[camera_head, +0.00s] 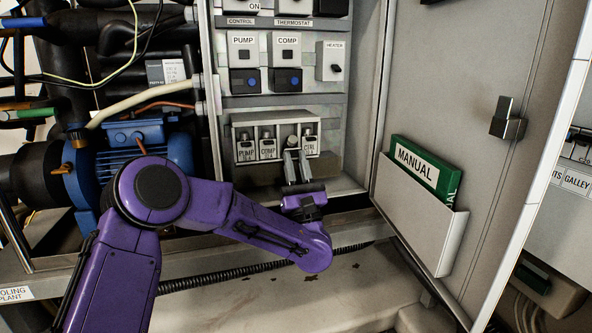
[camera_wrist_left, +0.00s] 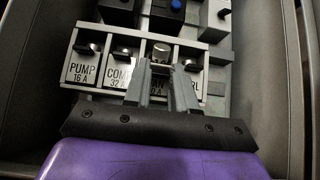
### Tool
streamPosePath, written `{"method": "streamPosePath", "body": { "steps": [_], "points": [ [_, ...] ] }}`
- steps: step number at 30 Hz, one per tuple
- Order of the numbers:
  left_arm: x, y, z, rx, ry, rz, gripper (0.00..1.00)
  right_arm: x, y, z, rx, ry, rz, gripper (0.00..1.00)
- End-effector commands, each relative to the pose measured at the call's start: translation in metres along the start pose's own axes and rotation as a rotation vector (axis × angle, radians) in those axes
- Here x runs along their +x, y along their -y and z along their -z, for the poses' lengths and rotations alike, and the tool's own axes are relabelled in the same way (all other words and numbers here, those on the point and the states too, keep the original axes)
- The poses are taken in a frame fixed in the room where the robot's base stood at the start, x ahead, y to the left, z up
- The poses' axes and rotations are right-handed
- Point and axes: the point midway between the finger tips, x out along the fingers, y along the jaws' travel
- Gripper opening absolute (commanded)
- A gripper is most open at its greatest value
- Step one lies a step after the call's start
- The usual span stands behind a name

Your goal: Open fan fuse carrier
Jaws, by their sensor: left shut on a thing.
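The fuse block (camera_head: 324,140) sits low in the open panel with a row of grey fuse carriers. The pump carrier (camera_head: 246,150) and comp carrier (camera_head: 268,148) stand to the left, and the ctrl carrier (camera_head: 309,142) to the right. The fan fuse carrier (camera_wrist_left: 161,52) is third in the row, its label partly hidden between my fingers. My left gripper (camera_head: 296,164) reaches up from below and is shut on the fan carrier; it also shows in the wrist view (camera_wrist_left: 161,75). I cannot tell how far the carrier is tilted. My right gripper is out of view.
Pump switch (camera_head: 244,61), comp switch (camera_head: 287,61) and heater switch (camera_head: 333,63) sit above the block. The open door (camera_head: 470,90) with a manual (camera_head: 418,163) in its pocket stands to the right. A blue motor (camera_head: 130,148) and pipes are on the left.

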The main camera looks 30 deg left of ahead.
Motion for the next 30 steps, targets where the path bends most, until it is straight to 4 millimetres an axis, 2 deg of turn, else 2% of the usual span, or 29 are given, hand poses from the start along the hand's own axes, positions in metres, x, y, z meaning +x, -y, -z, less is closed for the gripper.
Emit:
{"method": "streamPosePath", "body": {
  "steps": [11,12,14,15,22,25,29,30],
  "points": [
    [-0.001,0.001,0.001,0.001,0.001,0.003,0.00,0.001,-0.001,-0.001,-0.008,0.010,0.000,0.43],
    [-0.001,0.001,0.001,0.001,0.001,0.003,0.29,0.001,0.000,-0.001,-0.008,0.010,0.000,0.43],
    [-0.001,0.001,0.001,0.001,0.001,0.003,0.48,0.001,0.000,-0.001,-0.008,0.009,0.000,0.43],
    [-0.001,0.000,0.001,0.001,0.001,0.002,0.51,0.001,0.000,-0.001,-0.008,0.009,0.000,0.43],
    [-0.001,0.000,0.000,0.000,0.002,0.001,0.51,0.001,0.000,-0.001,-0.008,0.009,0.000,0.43],
    [-0.007,0.001,0.000,-0.001,0.003,0.003,0.51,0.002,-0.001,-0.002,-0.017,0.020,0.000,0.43],
    [-0.032,0.002,0.001,0.000,0.005,0.008,0.51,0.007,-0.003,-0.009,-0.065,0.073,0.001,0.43],
    [-0.046,0.003,0.003,-0.001,0.007,0.011,0.51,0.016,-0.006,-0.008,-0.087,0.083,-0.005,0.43]
  ]
}}
